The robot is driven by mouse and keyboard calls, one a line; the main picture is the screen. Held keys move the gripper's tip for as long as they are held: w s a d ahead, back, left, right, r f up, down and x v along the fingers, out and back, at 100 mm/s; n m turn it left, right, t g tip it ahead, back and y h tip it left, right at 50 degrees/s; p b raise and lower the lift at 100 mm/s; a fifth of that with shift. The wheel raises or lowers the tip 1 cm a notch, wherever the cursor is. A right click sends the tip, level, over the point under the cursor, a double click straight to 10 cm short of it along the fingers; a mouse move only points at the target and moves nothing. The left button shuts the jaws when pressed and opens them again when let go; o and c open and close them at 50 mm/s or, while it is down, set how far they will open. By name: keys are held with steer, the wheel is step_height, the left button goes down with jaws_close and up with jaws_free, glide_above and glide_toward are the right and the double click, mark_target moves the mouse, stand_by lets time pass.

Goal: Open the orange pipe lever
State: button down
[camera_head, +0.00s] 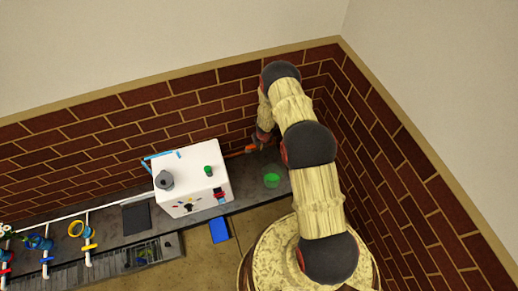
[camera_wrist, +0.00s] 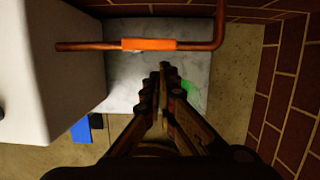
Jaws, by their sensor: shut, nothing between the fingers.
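The orange pipe lever (camera_wrist: 149,44) shows in the wrist view as an orange sleeve on a copper-coloured pipe (camera_wrist: 90,46). The pipe runs across the upper part of that view and bends at the right. In the head view the orange lever (camera_head: 250,148) is small, just right of the white box, partly by my arm. My gripper (camera_wrist: 163,70) is shut and empty, with its fingertips below and slightly right of the lever in the wrist view. A gap shows between fingertips and lever in that picture. In the head view my gripper is mostly hidden behind the arm.
A white box (camera_head: 190,175) stands left of the lever, with a grey knob (camera_head: 164,180) and a green cup (camera_head: 208,171) on top. A green round item (camera_head: 272,180) lies on the grey counter (camera_head: 250,188). A blue object (camera_head: 219,230) is below the box. Brick walls (camera_head: 360,150) close the corner.

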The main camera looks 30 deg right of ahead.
steer(key=v, duration=0.6)
steer(key=shift+r, duration=0.35)
steer(key=shift+s, duration=0.1)
